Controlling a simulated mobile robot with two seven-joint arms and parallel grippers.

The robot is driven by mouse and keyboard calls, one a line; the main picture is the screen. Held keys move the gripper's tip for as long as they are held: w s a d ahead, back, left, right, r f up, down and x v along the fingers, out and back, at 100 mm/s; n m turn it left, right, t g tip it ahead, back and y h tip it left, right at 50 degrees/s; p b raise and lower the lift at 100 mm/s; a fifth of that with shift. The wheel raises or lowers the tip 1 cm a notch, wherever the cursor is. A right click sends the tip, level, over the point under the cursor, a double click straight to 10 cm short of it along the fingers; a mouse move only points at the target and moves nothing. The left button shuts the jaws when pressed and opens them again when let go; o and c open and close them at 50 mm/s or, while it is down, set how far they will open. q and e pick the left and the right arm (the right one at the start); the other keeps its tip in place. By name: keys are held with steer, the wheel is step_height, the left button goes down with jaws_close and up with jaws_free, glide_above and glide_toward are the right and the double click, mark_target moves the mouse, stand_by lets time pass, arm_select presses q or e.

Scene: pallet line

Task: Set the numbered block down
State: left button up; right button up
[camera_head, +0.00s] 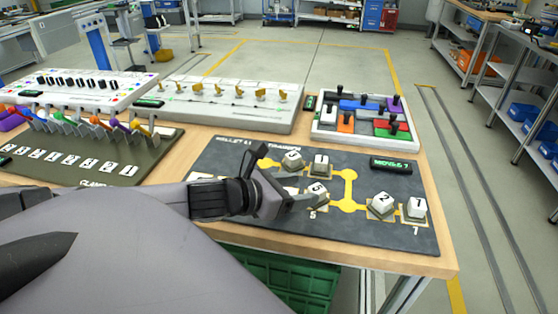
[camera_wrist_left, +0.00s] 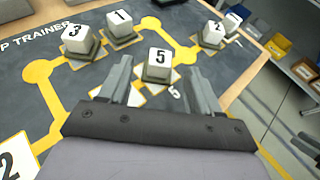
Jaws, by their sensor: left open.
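The white block numbered 5 (camera_head: 317,187) sits upright on a dark base on the dark trainer board (camera_head: 240,157). In the left wrist view the block (camera_wrist_left: 159,63) shows between the two fingertips, with a gap on each side. My left gripper (camera_head: 298,201) is open and low over the board, just left of that block in the head view. Blocks numbered 3 (camera_head: 292,159) and 1 (camera_head: 320,164) stand behind it. A block numbered 2 (camera_head: 381,203) and another white block (camera_head: 417,206) stand to its right. My gripper and arm hide the board's left part. My right gripper is not in view.
Behind the board are a panel with yellow parts (camera_head: 231,112) and a tray of coloured pieces (camera_head: 363,133). A board with coloured levers (camera_head: 120,165) lies at the left. The table's right edge (camera_head: 440,215) is close to the board.

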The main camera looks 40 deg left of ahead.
arm_select(q)
steer(key=shift+p+v, duration=0.45)
steer(key=shift+v, duration=1.8)
steer(key=shift+s, duration=0.15)
